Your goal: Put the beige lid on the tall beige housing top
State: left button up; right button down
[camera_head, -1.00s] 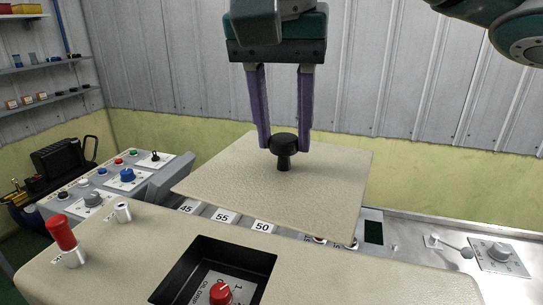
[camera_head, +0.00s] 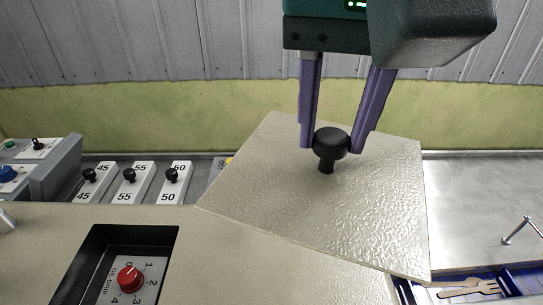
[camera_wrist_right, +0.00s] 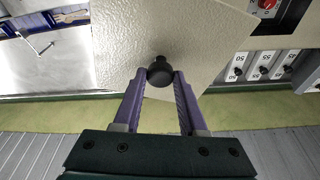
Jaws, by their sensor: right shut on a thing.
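The beige lid (camera_head: 370,205) is a flat square plate with a black knob (camera_head: 331,144) on top. My right gripper (camera_head: 329,143) is shut on the knob, one purple finger on each side. The lid hangs in the air, turned at an angle, over the right part of the beige housing top (camera_head: 225,245). The housing top has a dark rectangular opening (camera_head: 90,245) with a red dial (camera_head: 131,278) inside. The lid also shows in the right wrist view (camera_wrist_right: 170,45). It hides part of the housing's right end. My left gripper is not in view.
Behind the housing are several numbered plates with black knobs (camera_head: 130,182) and a grey control box (camera_head: 45,160) at left. A wall stands behind.

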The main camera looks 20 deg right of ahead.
aim_at(326, 178)
notch_tip(326, 178, down, 8)
jog(key=b, duration=0.2)
jog(key=shift+b, duration=0.4)
notch_tip(326, 178, down, 10)
jog(key=shift+r, duration=0.15)
jog(key=shift+f, duration=0.25)
jog(key=shift+f, duration=0.15)
jog(key=shift+c, duration=2.3)
grip_release()
